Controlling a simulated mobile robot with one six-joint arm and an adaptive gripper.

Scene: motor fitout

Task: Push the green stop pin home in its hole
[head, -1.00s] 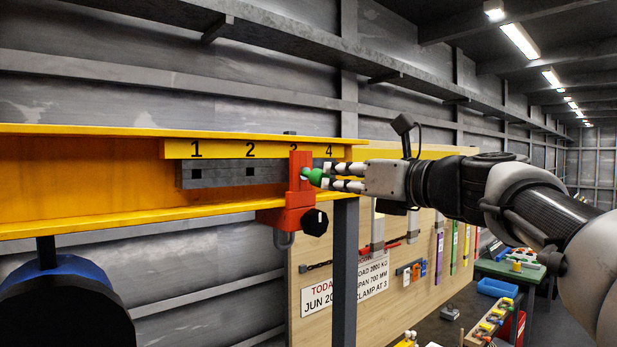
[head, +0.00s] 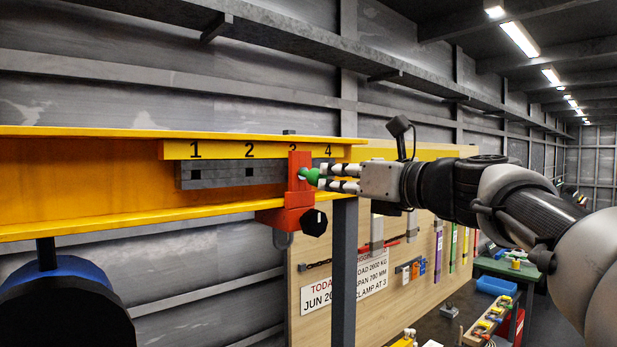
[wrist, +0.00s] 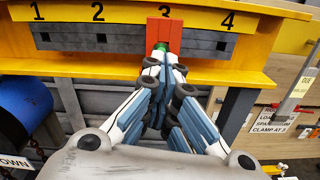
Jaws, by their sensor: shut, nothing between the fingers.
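The green stop pin (head: 312,176) sits at the front of the red clamp (head: 299,185) on the yellow beam, just under the 3 mark. It also shows in the wrist view (wrist: 160,47), mostly hidden behind my fingers. My gripper (head: 324,180) is shut, with its fingertips at the pin's green head and nothing held between them. The fingertips seem to touch the head. The hole behind the pin is hidden, so how deep the pin sits cannot be told.
A grey strip (head: 215,174) with square holes runs along the beam (head: 100,190) beneath numbers 1 to 4. A dark post (head: 344,270) stands below my gripper. A black and blue drum (head: 65,300) hangs at the left. A tool board stands behind.

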